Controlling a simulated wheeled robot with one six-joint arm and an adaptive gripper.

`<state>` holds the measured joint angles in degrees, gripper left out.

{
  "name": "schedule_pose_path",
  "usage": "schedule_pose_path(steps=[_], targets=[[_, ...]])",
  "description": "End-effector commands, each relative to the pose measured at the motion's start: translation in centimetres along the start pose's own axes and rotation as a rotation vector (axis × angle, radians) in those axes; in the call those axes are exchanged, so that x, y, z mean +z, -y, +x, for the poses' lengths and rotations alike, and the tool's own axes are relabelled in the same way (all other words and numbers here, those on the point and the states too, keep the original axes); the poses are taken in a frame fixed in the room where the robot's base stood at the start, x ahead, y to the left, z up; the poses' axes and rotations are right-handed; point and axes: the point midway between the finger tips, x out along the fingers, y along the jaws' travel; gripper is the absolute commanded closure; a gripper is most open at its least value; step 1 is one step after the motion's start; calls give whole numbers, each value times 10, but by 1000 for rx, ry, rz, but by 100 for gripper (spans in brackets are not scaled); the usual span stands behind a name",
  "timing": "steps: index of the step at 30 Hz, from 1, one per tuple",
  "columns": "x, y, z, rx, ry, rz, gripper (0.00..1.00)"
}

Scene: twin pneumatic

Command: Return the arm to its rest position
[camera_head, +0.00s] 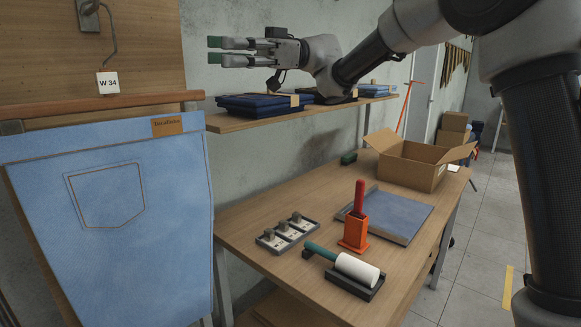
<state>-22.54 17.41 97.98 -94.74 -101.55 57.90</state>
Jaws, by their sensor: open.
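My gripper (222,51) is at the upper middle of the head view, pointing left. Its two green-tipped fingers are apart, with nothing between them. It hangs in the air above the wall shelf (240,122) and the folded dark blue jeans on it. My arm reaches in from the upper right, bent at the elbow, and hides part of the wall and the right background.
A light blue jeans panel (160,245) hangs at left with a W 34 tag (108,83). On the wooden table (250,215) are an open cardboard box (405,175), a blue pad (400,213), a red-handled tool in an orange holder (354,232) and a white roller (357,270).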

Motion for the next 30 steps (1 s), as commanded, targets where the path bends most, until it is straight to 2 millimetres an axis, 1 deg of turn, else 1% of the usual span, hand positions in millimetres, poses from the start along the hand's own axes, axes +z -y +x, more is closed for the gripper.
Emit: schedule_pose_path(steps=[5, 8, 11, 14, 15, 17, 18, 20, 21, 23, 24, 26, 27, 29, 30], targets=[[-17, -22, -18, 205, 14, -83, 46], [-31, -37, -38, 369, 30, -139, 46], [-46, -52, -70, 568, 57, -192, 46], [-61, -61, -118, 815, 100, -235, 46], [-67, -61, -144, 933, 124, -244, 46], [-72, -54, -189, 1124, 171, -244, 46], [-72, -45, -221, 1251, 208, -229, 46], [-67, -23, -267, 1429, 266, -190, 46], [-61, -5, -295, 1536, 306, -151, 46], [-47, 28, -331, 1678, 367, -75, 46], [-36, 53, -352, 1762, 407, -16, 46], [-16, 92, -377, 1870, 466, 86, 46], [-1, 120, -390, 1931, 503, 164, 46], [24, 162, -402, 2003, 557, 288, 46], [41, 191, -406, 2039, 590, 377, 46]])
